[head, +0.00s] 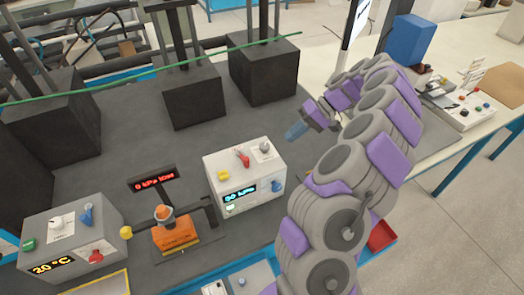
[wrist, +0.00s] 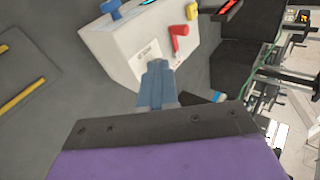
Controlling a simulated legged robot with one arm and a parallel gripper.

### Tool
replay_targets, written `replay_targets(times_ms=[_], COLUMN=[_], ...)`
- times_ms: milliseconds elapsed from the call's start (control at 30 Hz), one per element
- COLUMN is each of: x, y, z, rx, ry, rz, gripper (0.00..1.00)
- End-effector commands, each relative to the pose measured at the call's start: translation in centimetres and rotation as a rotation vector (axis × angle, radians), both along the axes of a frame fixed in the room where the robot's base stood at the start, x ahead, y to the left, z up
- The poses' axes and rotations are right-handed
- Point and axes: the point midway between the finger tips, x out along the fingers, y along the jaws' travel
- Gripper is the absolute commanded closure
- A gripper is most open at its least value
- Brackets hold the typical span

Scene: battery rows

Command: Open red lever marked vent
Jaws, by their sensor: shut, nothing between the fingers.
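The red lever (head: 243,160) stands on the top of a white control box (head: 217,178), between a yellow knob and a white knob. It also shows in the wrist view (wrist: 179,38), ahead of my fingertips and a little to the right. Its marking is too small to read. My gripper (head: 297,130) is to the upper right of the box in the head view, apart from the lever. In the wrist view its blue fingers (wrist: 157,68) are together with nothing between them. They overlap the white label plate on the box.
The box carries a yellow knob (head: 222,174), a white knob (head: 264,147) and a blue lever (head: 277,187). An orange device (head: 172,236) and a 20 °C box (head: 75,232) stand to the left. Black blocks (head: 262,72) stand behind. Dark tabletop between blocks and box is clear.

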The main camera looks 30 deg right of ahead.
Motion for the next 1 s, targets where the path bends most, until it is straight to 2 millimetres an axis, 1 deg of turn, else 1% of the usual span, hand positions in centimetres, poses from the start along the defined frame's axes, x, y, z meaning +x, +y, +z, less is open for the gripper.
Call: replay_targets(times_ms=[100, 367, 567, 767, 1000], x=[0.0, 0.0, 0.2, 0.5, 1.0], y=[-0.3, -0.1, 0.6, 2.8, 6.1], z=[-0.2, -0.2, -1.1, -3.2, -6.2], rx=[0.000, -0.001, 0.002, 0.007, 0.005], ry=[0.002, 0.002, 0.002, 0.003, 0.005], rz=[-0.004, -0.003, -0.002, 0.000, 0.000], gripper=[1.00, 1.00, 1.00, 1.00, 1.00])
